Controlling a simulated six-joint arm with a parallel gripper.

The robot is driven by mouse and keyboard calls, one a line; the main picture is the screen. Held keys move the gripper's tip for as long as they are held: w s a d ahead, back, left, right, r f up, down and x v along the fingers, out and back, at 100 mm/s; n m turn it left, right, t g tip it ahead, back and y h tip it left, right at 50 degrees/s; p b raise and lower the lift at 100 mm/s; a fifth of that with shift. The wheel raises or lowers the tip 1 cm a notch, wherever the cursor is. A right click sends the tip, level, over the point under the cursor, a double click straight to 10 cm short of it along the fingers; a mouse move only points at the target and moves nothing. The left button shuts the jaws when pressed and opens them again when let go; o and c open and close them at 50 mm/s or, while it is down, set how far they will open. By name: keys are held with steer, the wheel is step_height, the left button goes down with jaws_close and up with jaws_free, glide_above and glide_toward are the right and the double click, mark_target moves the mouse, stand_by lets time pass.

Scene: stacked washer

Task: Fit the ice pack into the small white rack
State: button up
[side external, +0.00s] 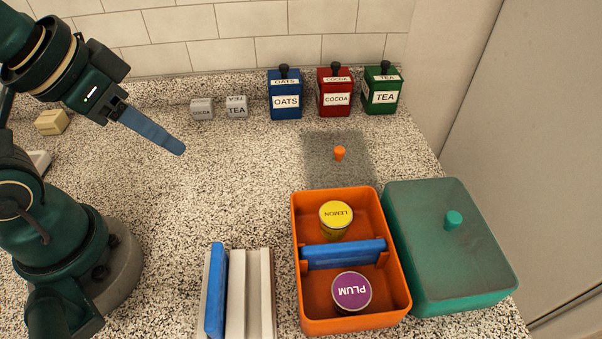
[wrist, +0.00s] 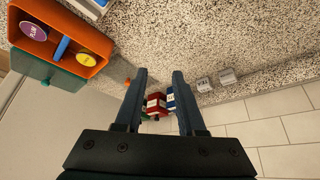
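One blue ice pack (side external: 344,253) sits upright across the middle of the orange box (side external: 302,292), between two jars. It also shows in the wrist view (wrist: 62,47). The small white rack (side external: 236,295) stands on the counter left of the orange box. A second blue ice pack (side external: 216,290) stands in its leftmost slot; the slots to the right look empty. My gripper (side external: 180,148) is raised at the upper left, well away from the box and rack. In the wrist view my gripper (wrist: 160,75) is open with nothing held between its fingers.
A yellow LEMON jar (side external: 336,215) and purple PLUM jar (side external: 351,290) flank the pack in the box. OATS (side external: 285,98), COCOA (side external: 335,95) and TEA (side external: 382,92) canisters stand behind.

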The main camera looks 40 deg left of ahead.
steer(key=shift+s+a, duration=0.1)
steer(key=shift+s, duration=0.05)
stand_by(0.3)
steer(key=w+d+r+m, duration=0.1)
steer(key=w+d+r, duration=0.1)
steer(key=w+r, duration=0.25)
steer(key=m+g+h, duration=0.1)
steer(key=m+g, duration=0.3)
steer(key=m, duration=0.4)
glide_above(345, 245)
steer(key=f, duration=1.1)
steer(key=shift+s+a+f, duration=0.15)
steer(key=shift+s+a, duration=0.15)
steer(key=shift+s, duration=0.05)
steer(key=shift+w+d+f, duration=0.15)
steer(key=shift+f, duration=1.05)
steer(key=shift+w+d+f, duration=0.1)
steer(key=shift+f, duration=1.05)
steer(key=shift+c, duration=0.3)
